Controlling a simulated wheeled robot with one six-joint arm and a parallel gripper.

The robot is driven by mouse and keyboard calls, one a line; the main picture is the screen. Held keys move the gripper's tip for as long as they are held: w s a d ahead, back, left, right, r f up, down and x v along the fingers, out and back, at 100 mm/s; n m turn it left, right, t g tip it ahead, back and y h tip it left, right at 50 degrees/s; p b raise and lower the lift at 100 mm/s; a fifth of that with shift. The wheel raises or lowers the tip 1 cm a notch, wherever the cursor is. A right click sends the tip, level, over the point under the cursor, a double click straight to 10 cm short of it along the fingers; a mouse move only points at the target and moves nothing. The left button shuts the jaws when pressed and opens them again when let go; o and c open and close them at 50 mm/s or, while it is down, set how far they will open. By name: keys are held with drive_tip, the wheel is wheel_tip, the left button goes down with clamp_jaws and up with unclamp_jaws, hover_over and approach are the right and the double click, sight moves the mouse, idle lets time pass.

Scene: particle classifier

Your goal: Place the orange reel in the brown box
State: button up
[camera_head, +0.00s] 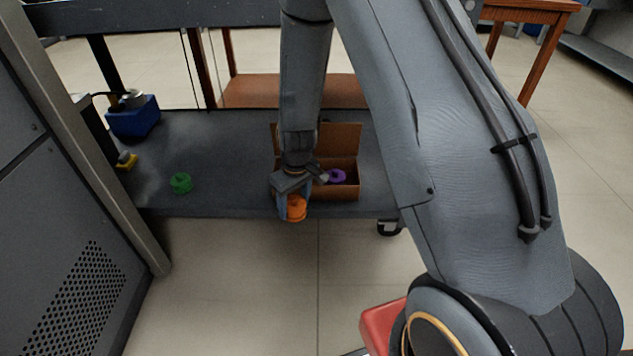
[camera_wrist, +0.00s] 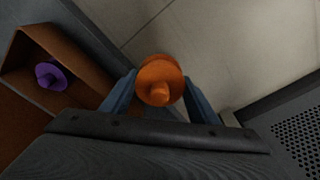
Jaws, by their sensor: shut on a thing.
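The orange reel (camera_head: 296,208) is held between the fingers of my gripper (camera_head: 294,203), off the front edge of the dark shelf in the head view. The wrist view shows the orange reel (camera_wrist: 159,81) pinched between the blue-grey fingertips of my gripper (camera_wrist: 158,88), with floor beyond it. The brown box (camera_head: 345,193) stands open on the shelf, just right of and behind my gripper. It also shows at the left of the wrist view (camera_wrist: 60,40). A purple reel (camera_head: 337,177) lies inside the box. My arm hides the box's left part in the head view.
A green reel (camera_head: 181,183) lies on the dark shelf (camera_head: 225,165) left of my gripper. A blue container (camera_head: 133,117) and a small yellow object (camera_head: 127,161) are farther left. A grey perforated cabinet (camera_head: 70,230) stands at the left front.

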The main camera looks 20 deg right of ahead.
drive_tip(key=shift+w+a+f+n, duration=0.1)
drive_tip(key=shift+w+a+n, duration=0.2)
drive_tip(key=shift+a, duration=0.1)
drive_tip(key=shift+w, duration=0.3)
drive_tip(key=w+d+b, duration=0.2)
drive_tip(key=w, duration=0.4)
drive_tip(key=w+d+f+b, duration=0.1)
drive_tip(key=w+d+b, duration=0.1)
drive_tip(key=w, duration=0.4)
drive_tip(key=w+d+b, duration=0.2)
drive_tip(key=w+b, duration=0.1)
drive_tip(key=w, duration=0.2)
drive_tip(key=shift+w+f, duration=0.2)
drive_tip(key=shift+w, duration=0.2)
wheel_tip(320, 180, down, 5)
drive_tip(key=b, duration=0.3)
drive_tip(key=shift+a+f, duration=0.1)
drive_tip(key=shift+f, duration=0.1)
drive_tip(key=shift+w+f+b, duration=0.25)
drive_tip(key=shift+w+b, duration=0.1)
drive_tip(key=shift+b, duration=0.35)
drive_tip(key=shift+r, duration=0.1)
